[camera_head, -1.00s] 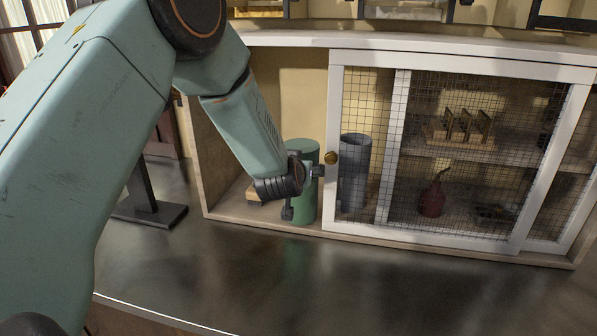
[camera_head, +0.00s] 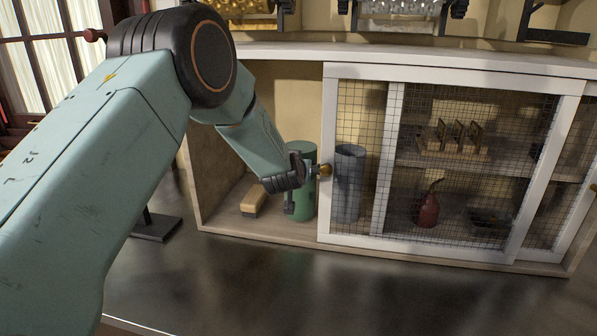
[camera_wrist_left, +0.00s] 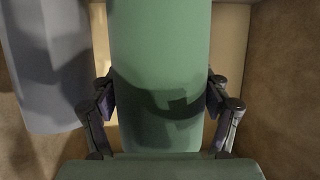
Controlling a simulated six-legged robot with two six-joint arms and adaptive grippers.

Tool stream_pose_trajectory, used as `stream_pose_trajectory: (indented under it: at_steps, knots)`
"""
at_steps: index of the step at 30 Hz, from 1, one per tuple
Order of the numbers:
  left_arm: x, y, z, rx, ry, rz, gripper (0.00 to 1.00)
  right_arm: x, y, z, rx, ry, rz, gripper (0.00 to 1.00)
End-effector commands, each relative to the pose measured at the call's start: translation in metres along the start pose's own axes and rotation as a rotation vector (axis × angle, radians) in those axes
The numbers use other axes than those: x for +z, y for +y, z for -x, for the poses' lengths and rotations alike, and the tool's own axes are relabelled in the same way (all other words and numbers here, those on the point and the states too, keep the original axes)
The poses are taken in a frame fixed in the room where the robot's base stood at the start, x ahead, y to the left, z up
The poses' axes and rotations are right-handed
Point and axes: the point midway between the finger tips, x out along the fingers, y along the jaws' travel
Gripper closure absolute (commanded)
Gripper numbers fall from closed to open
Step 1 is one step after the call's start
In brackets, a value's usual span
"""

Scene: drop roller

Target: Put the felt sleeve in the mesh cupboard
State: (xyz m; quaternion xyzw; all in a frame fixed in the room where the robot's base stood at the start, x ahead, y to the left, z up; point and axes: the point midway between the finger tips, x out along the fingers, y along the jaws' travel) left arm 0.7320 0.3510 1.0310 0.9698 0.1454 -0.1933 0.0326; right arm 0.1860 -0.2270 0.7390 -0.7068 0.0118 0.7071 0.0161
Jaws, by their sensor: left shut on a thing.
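The green felt sleeve (camera_head: 303,190) is an upright green cylinder in the open left bay of the mesh cupboard (camera_head: 420,76), near its front edge. I cannot tell whether its base touches the cupboard floor. My left gripper (camera_head: 292,182) reaches in from the left and is shut on the sleeve. In the left wrist view my gripper's fingers (camera_wrist_left: 162,106) lie on both sides of the green sleeve (camera_wrist_left: 160,60). The cupboard's white-framed mesh door covers the middle and right. My right gripper is not in view.
A grey open tube (camera_head: 347,185) stands behind the mesh, just right of the sleeve. A brass knob (camera_head: 325,170) sits on the door frame close to my gripper. A wooden block (camera_head: 253,201) lies left in the bay. A red oil can (camera_head: 428,208) stands behind the mesh.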

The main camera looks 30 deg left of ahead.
Motion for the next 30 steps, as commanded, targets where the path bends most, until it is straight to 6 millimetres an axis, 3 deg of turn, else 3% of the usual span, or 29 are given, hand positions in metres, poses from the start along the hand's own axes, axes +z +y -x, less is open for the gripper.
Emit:
stream_pose_trajectory:
  at_steps: [21,30]
  knots:
    - [-0.019,0.003,-0.044,0.001,0.002,0.000,0.59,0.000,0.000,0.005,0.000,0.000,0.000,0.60]
    - [-0.009,0.002,-0.046,0.001,0.001,0.000,0.59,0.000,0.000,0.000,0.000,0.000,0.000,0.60]
